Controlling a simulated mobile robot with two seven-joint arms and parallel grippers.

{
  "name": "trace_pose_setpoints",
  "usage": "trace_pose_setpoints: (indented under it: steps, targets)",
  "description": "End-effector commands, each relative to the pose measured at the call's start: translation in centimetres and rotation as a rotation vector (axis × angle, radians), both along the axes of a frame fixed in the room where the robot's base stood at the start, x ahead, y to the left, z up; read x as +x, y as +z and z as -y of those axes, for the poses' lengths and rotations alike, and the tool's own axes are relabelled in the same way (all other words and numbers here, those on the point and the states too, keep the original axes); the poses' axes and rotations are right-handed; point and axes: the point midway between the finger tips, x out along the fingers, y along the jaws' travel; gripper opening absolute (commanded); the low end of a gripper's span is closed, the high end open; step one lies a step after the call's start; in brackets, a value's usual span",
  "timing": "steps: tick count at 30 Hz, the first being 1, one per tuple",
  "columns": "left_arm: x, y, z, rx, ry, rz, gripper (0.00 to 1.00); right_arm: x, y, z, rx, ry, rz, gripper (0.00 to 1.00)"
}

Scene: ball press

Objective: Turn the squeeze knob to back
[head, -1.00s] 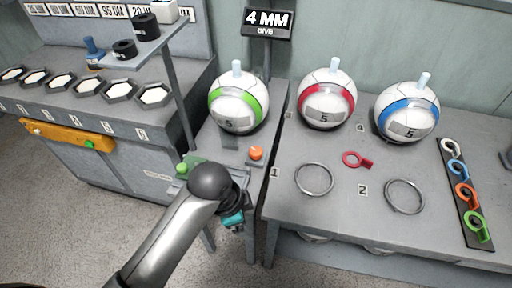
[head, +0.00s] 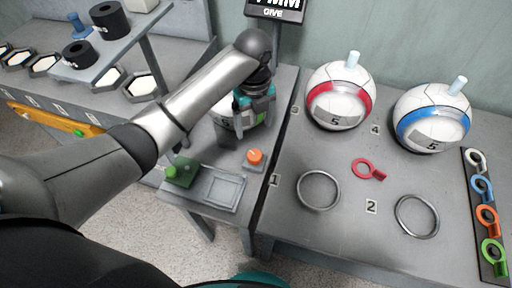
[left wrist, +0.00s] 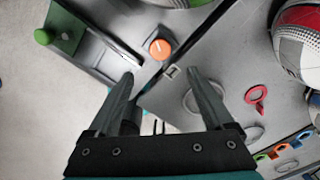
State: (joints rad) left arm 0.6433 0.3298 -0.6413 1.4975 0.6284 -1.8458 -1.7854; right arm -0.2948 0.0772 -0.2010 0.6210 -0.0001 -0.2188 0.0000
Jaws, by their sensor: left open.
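An orange knob (head: 255,156) sits on a small grey base on the narrow table; it also shows in the left wrist view (left wrist: 160,47). A green knob (head: 172,172) stands on a green block beside a grey tray. No label shows which one is the squeeze knob. My left gripper (head: 244,118) is above the narrow table, in front of the ball (head: 226,131) and largely hiding it. In the left wrist view its two fingers (left wrist: 160,74) are apart and empty, with the orange knob beyond the gap between the tips. My right gripper is not in view.
A red-ringed ball (head: 338,97) and a blue-ringed ball (head: 431,118) stand on the right table. Metal rings (head: 319,190) and a red key-shaped piece (head: 368,169) lie before them. A raised shelf (head: 110,50) with black weights is at the left.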

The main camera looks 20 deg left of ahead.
Motion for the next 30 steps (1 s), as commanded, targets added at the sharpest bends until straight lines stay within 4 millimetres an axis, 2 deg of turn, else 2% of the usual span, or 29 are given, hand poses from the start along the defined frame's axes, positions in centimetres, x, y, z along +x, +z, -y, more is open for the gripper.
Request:
trace_pose_setpoints:
  steps: [1, 5, 15, 21, 30]
  targets:
    - [-0.1, -1.2, 0.0, -0.001, 0.001, -0.004, 0.85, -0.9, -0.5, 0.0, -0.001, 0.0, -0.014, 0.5]
    - [-0.1, -4.1, 0.0, -0.001, 0.002, -0.004, 0.85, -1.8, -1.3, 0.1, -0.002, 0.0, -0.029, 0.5]
    - [-0.1, -11.0, 0.1, -0.001, 0.003, -0.001, 0.85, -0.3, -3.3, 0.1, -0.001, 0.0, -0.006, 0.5]
    - [0.0, -13.0, 0.0, -0.001, 0.002, 0.001, 0.85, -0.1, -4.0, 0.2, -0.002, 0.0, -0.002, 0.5]
    - [0.0, -13.4, 0.0, -0.001, 0.002, 0.002, 0.85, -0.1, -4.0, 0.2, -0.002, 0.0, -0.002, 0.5]
